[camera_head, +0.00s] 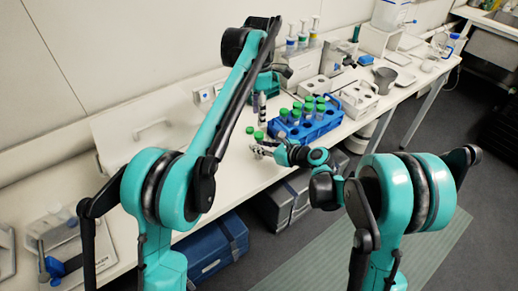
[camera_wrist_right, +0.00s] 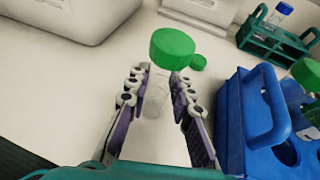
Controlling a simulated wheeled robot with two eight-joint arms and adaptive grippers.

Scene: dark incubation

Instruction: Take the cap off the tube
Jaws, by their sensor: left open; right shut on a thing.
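A clear tube (camera_wrist_right: 156,92) with a green screw cap (camera_wrist_right: 172,48) stands between the fingers of my right gripper (camera_wrist_right: 158,100). In the head view this green cap (camera_head: 259,135) shows just above my right gripper (camera_head: 262,150), at the front of the bench. The right gripper is shut on the tube body, below the cap. The cap is on the tube.
A blue rack (camera_head: 307,132) with several green-capped tubes stands right of the held tube. Another green cap (camera_wrist_right: 198,62) shows just behind it. A teal rack (camera_wrist_right: 273,40) holds a blue-capped tube. White bench (camera_wrist_right: 60,90) is clear on the left.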

